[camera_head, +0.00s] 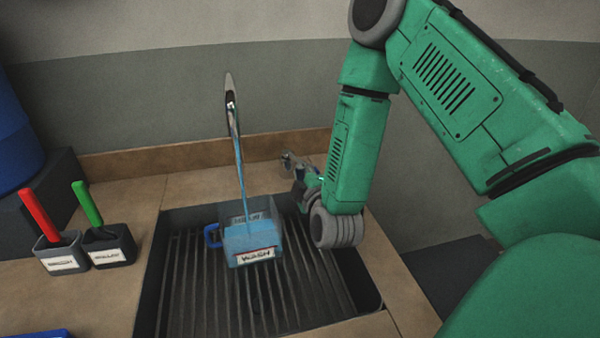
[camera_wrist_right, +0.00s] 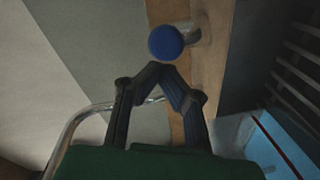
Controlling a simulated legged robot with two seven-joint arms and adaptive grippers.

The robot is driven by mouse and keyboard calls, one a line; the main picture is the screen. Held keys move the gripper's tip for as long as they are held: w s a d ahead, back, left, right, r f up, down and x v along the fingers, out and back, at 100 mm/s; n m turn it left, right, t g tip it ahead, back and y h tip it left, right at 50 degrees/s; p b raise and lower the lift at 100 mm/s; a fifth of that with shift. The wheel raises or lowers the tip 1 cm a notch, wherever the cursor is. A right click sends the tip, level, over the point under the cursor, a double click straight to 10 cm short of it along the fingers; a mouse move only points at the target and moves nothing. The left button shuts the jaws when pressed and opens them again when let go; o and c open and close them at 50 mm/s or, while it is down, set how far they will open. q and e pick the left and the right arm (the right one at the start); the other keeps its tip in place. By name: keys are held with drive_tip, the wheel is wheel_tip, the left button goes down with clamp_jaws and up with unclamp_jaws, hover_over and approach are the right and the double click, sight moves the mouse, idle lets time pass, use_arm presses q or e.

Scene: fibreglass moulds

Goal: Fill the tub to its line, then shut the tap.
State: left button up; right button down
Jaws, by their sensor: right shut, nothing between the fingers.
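The clear tub (camera_head: 238,257) with a blue handle and a white label stands on the grate in the sink. A blue water stream (camera_head: 242,180) runs from the thin metal tap spout (camera_head: 231,95) into it, and blue water shows inside. I cannot make out the water level against a line. My right gripper (camera_head: 287,157) is beyond the sink's back right. In the right wrist view its fingers (camera_wrist_right: 161,68) are shut and empty, with their tips just below the round blue tap knob (camera_wrist_right: 166,42). I cannot tell whether they touch it. The tub's corner (camera_wrist_right: 285,145) shows at lower right.
The dark sink (camera_head: 145,290) has a slatted grate (camera_head: 195,295). To its left stand two dark holders with labels, one with a red-handled tool (camera_head: 38,212), one with a green-handled tool (camera_head: 86,202). A blue drum (camera_head: 15,140) stands at far left. The front left counter is mostly clear.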

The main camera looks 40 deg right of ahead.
drive_tip(key=shift+s+d+n+t+y+p, duration=0.2)
drive_tip(key=shift+d+n+t+y+p, duration=0.1)
drive_tip(key=shift+d+n+y, duration=0.25)
drive_tip(key=shift+s+d+n+t+y+p, duration=0.2)
drive_tip(key=shift+d+n+y+p, duration=0.15)
drive_tip(key=shift+d+y, duration=0.25)
drive_tip(key=shift+a, duration=0.1)
drive_tip(key=shift+w+a, duration=0.1)
drive_tip(key=shift+a, duration=0.05)
